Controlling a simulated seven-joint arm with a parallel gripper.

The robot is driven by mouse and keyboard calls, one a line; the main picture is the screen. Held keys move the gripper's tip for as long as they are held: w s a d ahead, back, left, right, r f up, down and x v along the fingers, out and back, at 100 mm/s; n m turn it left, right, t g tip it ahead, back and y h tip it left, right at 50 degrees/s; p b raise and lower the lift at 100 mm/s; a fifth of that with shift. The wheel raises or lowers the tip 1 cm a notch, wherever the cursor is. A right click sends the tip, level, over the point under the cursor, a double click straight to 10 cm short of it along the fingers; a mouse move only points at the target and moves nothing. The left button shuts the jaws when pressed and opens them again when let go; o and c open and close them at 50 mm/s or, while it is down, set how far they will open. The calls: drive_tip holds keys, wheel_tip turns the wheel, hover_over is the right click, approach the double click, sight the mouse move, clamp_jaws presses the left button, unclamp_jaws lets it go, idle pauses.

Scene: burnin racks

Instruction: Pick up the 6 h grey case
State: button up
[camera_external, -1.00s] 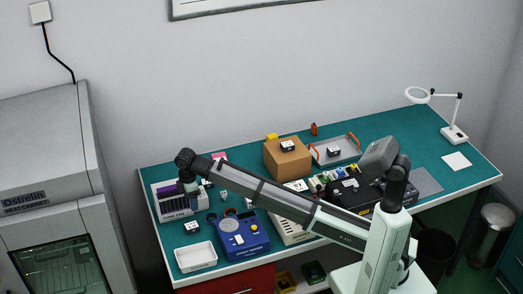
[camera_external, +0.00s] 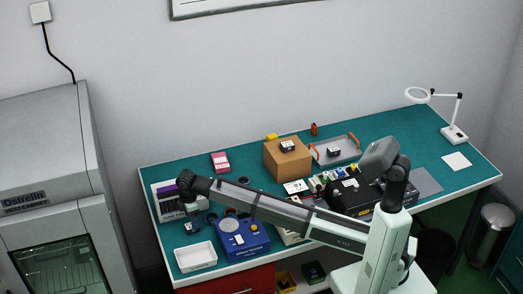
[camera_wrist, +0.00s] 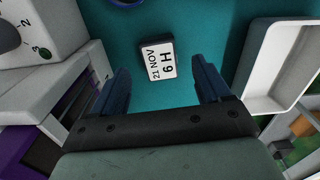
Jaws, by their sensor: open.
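The 6 h grey case (camera_wrist: 158,62) lies flat on the green bench in the wrist view. It is small and dark-sided, with a white label reading "6 H" and "27 NOV". In the external view the case (camera_external: 191,228) is just below my gripper (camera_external: 190,212), at the bench's left front. In the wrist view my gripper (camera_wrist: 161,76) is open and empty. Its two blue fingers stand left and right of the case, with clear gaps on both sides. The case appears a little beyond the fingertips.
A white open tray (camera_wrist: 275,65) stands right of the case. A white rack unit with purple parts (camera_wrist: 40,100) stands close on the left. A blue instrument (camera_external: 242,237) is nearby. Other small dark cases sit on a cardboard box (camera_external: 280,163) and in a grey tray (camera_external: 347,153).

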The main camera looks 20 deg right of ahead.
drive_tip(key=shift+a+f, duration=0.15)
drive_tip(key=shift+f, duration=1)
drive_tip(key=shift+a+f, duration=0.1)
drive_tip(key=shift+f, duration=1.05)
drive_tip(key=shift+c, duration=0.4)
drive_tip(key=c, duration=1.1)
